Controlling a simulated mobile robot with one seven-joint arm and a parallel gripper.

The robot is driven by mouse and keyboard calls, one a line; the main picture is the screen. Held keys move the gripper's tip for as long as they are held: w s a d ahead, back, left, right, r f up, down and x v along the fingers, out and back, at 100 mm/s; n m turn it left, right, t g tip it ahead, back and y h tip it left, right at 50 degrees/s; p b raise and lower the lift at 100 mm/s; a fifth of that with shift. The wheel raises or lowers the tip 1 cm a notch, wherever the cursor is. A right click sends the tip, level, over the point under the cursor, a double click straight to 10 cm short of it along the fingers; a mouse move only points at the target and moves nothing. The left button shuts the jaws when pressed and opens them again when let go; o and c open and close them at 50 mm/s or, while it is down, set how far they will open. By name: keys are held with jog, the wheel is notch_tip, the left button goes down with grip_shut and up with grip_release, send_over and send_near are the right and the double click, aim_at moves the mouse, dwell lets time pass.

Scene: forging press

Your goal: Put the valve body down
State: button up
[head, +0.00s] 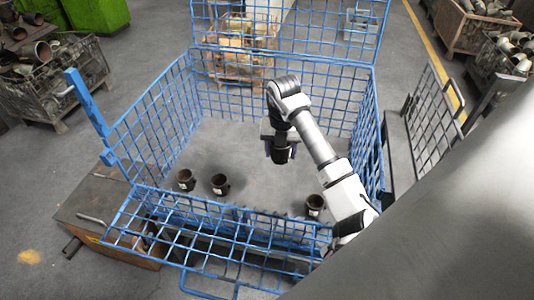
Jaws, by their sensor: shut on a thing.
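My gripper (281,150) is over the middle of the blue wire crate (160,118), inside its walls. It is shut on a dark valve body (281,155), which is partly hidden by the gripper and seems to be above the crate floor. Three dark cup-shaped valve bodies stand on the crate floor near the front side: one at the left (186,180), one beside it (220,184), and one at the right (314,205) close to my arm.
The crate's front panel (215,240) is folded outward. The middle and back of its grey floor are clear. A wooden pallet stack (238,55) stands behind the crate.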

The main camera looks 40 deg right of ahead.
jog(key=shift+f+p, duration=2.15)
jog(key=shift+f, duration=7.2)
jog(key=shift+f, duration=0.1)
jog(key=shift+f, duration=0.4)
jog(key=shift+s+f, duration=0.1)
jog(key=o, duration=1.3)
jog(key=shift+c, duration=0.2)
notch_tip(320, 180, up, 13)
jog(key=b, duration=0.3)
jog(key=shift+b, duration=0.35)
